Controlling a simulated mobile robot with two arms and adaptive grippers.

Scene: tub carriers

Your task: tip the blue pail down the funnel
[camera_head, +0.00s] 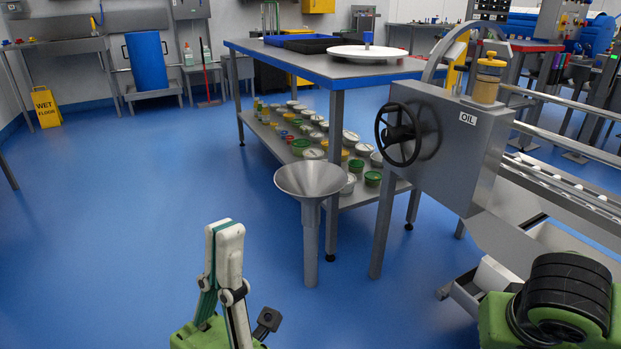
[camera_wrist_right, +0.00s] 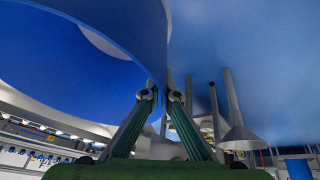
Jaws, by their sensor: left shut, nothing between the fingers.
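The blue pail (camera_wrist_right: 125,30) fills the upper left of the right wrist view, very close. My right gripper (camera_wrist_right: 163,96) has its fingertips on either side of the pail's wall edge and pinches it. The pail's contents are hidden. My left gripper (camera_head: 229,228) is shut and empty, in front of the funnel and to its left. In the head view the pail and right fingertips are not seen.
A table (camera_head: 330,65) with a low shelf of several tubs stands behind the funnel. A grey machine (camera_head: 455,145) with a handwheel stands right of it. The left floor is clear.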

